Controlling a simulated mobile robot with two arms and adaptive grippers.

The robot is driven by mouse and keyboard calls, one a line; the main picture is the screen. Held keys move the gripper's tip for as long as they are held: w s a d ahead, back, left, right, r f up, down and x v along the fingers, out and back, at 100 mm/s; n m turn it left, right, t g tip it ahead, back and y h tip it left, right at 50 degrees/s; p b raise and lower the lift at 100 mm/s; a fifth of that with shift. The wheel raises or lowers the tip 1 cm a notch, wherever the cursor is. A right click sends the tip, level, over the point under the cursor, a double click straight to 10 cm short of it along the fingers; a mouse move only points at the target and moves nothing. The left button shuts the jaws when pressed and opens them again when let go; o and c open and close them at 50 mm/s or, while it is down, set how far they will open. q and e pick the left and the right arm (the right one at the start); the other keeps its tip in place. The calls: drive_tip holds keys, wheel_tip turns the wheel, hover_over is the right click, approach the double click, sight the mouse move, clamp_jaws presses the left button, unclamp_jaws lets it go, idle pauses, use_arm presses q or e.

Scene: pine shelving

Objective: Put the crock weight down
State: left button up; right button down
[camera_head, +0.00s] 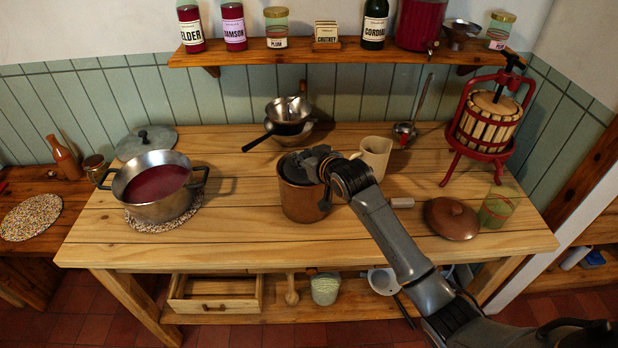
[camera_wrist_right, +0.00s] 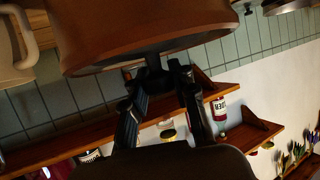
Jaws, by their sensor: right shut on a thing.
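A brown crock (camera_head: 303,203) stands upright near the middle of the pine worktop. My right gripper (camera_head: 318,170) is over its mouth, with its fingers pointing down. In the right wrist view the gripper (camera_wrist_right: 162,76) is shut on a dark knob, which appears to belong to the crock weight (camera_wrist_right: 155,64). The crock (camera_wrist_right: 140,32) fills the top of that view. The rest of the weight is hidden by the crock's rim, so I cannot tell how deep it sits. A brown lid (camera_head: 452,219) lies right of the crock. My left gripper is not in view.
A pot of red liquid (camera_head: 158,190) stands left on a woven mat. Bare worktop lies between pot and crock.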

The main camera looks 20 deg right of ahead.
drive_tip(key=shift+f, duration=2.25)
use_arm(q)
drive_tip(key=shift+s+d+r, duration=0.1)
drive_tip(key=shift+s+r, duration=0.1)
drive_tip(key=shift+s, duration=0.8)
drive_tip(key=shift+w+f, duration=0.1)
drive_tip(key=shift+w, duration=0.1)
use_arm(e)
drive_tip(key=shift+s+f, duration=0.1)
drive_tip(key=shift+f, duration=0.2)
